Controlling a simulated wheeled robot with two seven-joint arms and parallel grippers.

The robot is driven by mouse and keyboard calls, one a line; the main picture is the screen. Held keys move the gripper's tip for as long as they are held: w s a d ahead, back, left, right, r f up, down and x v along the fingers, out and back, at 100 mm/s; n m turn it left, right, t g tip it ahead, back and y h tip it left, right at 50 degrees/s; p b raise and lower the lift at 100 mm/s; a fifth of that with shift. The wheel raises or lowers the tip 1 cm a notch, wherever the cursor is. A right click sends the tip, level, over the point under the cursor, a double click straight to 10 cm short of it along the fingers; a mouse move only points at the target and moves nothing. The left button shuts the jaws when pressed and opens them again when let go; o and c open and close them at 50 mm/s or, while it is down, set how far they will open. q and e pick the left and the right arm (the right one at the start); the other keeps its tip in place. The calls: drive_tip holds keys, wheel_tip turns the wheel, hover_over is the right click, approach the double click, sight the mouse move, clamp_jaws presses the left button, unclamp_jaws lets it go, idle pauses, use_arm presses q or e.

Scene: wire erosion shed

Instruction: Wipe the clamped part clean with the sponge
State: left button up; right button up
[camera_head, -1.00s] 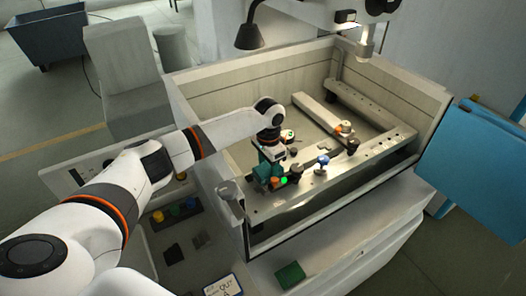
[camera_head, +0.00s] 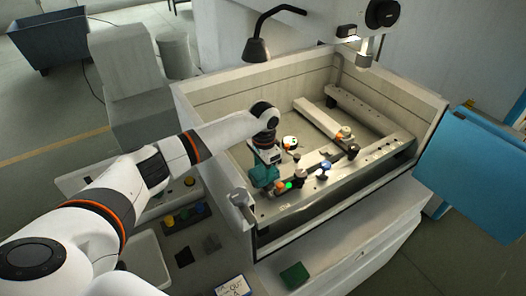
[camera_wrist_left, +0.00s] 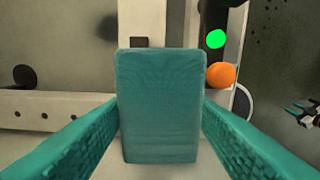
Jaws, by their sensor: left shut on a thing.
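My left gripper (camera_head: 263,178) reaches into the machine's tank, low over the near rail at its left end. In the left wrist view its two teal fingers are shut on a teal block (camera_wrist_left: 157,105), which looks like the sponge. The block hides what lies straight beyond it, so I cannot tell if it touches anything. A flat metal piece (camera_head: 312,158) lies by the rail, right of the gripper, near a blue-knobbed clamp (camera_head: 324,164); it may be the clamped part, but I cannot be sure. My right gripper is not in view.
An orange knob (camera_wrist_left: 221,75) and green light (camera_wrist_left: 216,39) sit close beside the gripper. A black knob (camera_head: 353,151) and a pale-topped clamp (camera_head: 345,132) stand further right. Tank walls (camera_head: 240,83) enclose the work area. A green pad (camera_head: 295,275) lies outside, in front.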

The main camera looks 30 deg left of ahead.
use_arm(q)
drive_tip(key=shift+r+p, duration=0.35)
drive_tip(key=shift+r, duration=0.6)
drive_tip(key=shift+a+r, duration=0.1)
drive_tip(key=shift+r, duration=0.55)
drive_tip(key=shift+s+r, duration=0.1)
drive_tip(key=shift+r, duration=0.6)
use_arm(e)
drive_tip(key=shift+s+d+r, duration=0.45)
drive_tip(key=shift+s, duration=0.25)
